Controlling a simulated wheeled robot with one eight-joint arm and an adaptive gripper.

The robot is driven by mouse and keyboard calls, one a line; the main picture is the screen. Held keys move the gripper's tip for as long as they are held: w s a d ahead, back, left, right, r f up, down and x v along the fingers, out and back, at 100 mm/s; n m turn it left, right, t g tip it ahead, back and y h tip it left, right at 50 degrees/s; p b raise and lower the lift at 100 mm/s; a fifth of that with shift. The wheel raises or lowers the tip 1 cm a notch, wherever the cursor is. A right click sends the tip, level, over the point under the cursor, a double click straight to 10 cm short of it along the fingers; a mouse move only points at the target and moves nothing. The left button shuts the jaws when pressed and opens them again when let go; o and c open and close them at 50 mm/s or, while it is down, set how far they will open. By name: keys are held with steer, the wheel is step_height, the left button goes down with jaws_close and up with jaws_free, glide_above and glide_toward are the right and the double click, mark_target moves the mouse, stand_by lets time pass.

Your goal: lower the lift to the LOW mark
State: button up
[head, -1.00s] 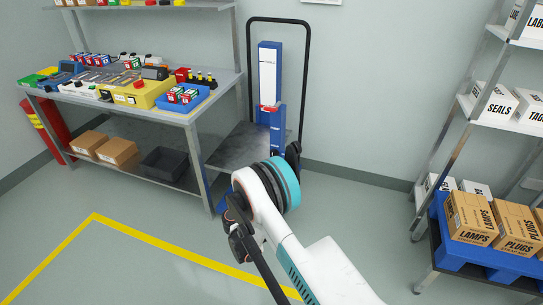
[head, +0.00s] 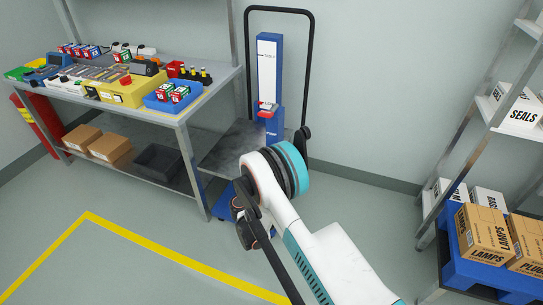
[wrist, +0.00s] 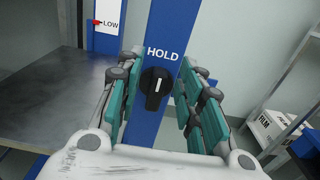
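The lift stands at the back wall, with a blue mast and white scale panel (head: 267,68), a black frame and a grey platform (head: 224,150). In the wrist view the red pointer (wrist: 97,22) is level with the LOW mark (wrist: 111,25). The black knob (wrist: 155,85) sits on the blue control post, its white line upright toward the HOLD label (wrist: 162,53). My gripper (wrist: 158,82) is open, its teal-padded fingers on either side of the knob with visible gaps. In the head view my arm hides the knob and gripper.
A workbench (head: 206,101) with bins and tools stands left of the lift, close to the platform. A shelf rack with a blue pallet (head: 475,268) and cartons stands at the right. Floor with a yellow line (head: 150,240) is clear in front.

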steer(key=shift+w, duration=0.1)
steer(key=shift+r, duration=0.1)
jaws_close()
steer(key=shift+d+m, duration=0.15)
steer(key=shift+m, duration=0.25)
steer(key=f+m, duration=0.1)
steer(key=m, duration=0.4)
steer(key=d+m, duration=0.1)
steer(key=m, duration=0.5)
steer(key=s+d+f+m, duration=0.1)
steer(key=m, duration=0.5)
steer(key=shift+d+f, duration=0.1)
steer(key=shift+f, duration=0.2)
stand_by(0.3)
